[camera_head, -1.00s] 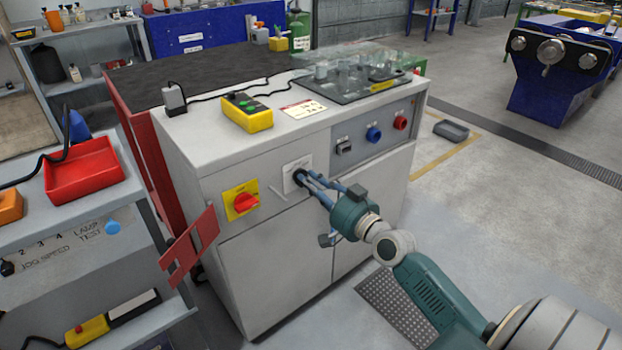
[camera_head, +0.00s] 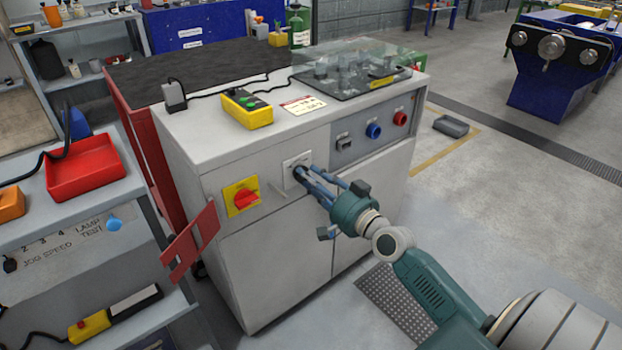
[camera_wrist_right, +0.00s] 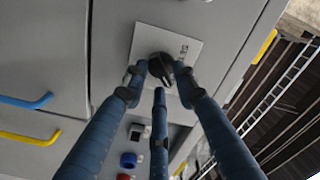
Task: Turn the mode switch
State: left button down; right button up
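The mode switch is a black knob on a white plate (camera_head: 291,163) on the front of the grey cabinet (camera_head: 275,262). The fingers partly hide the knob in the head view. My left gripper is not in view.
A red rotary switch on a yellow plate (camera_head: 241,197) is left of the mode switch. A blue button (camera_head: 374,131) and a red button (camera_head: 400,118) are right of it. A yellow button box (camera_head: 247,109) stands on top. A shelf with a red tray (camera_head: 83,168) stands at left.

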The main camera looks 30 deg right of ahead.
jog(key=shift+s, duration=0.1)
jog(key=s, duration=1.1)
jog(key=shift+s+d, duration=0.4)
jog(key=shift+d, duration=0.05)
jog(key=shift+f, duration=0.1)
